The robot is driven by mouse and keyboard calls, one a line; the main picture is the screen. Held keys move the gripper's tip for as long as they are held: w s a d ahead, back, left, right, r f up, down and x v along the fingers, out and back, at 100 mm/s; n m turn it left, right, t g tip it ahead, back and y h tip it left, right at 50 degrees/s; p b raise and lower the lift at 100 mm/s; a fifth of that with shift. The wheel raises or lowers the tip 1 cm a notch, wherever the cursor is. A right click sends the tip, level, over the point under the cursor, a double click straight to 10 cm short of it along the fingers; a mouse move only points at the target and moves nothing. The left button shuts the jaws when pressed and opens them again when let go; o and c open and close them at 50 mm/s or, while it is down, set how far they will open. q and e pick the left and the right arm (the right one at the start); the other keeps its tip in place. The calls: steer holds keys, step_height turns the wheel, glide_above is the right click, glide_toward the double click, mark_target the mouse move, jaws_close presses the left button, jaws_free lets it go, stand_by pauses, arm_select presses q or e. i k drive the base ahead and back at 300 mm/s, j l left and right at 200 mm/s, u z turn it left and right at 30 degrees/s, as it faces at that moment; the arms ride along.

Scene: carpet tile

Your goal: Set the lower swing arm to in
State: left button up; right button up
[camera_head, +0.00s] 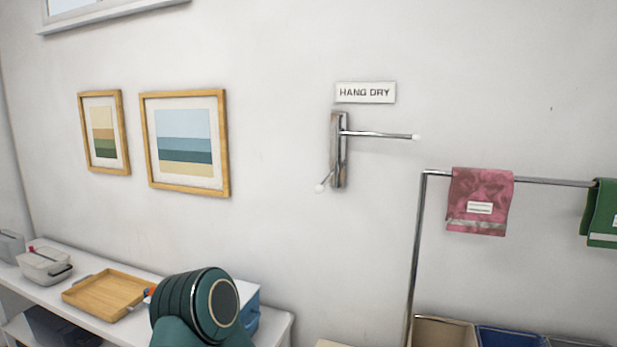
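A chrome wall bracket (338,160) with two swing arms is mounted under a "HANG DRY" sign (365,92). The upper swing arm (378,134) extends to the right and ends in a white tip. The lower swing arm (326,180) looks short and foreshortened; it points down-left in the picture, seemingly out from the wall, to a white tip. Nothing touches either arm. Neither of my grippers is in view. A teal link of mine shows at the bottom, well below and left of the bracket.
A chrome rail (416,250) with a red towel (480,202) and a green towel (603,213) stands right of the bracket, above bins (443,334). A white shelf (45,282) with a wooden tray (108,293) is at lower left. Two framed pictures (185,142) hang left. Wall around the bracket is clear.

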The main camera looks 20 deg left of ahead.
mark_target(318, 189)
steer(key=j, duration=0.65)
steer(key=i+j, duration=0.15)
steer(key=j, duration=0.45)
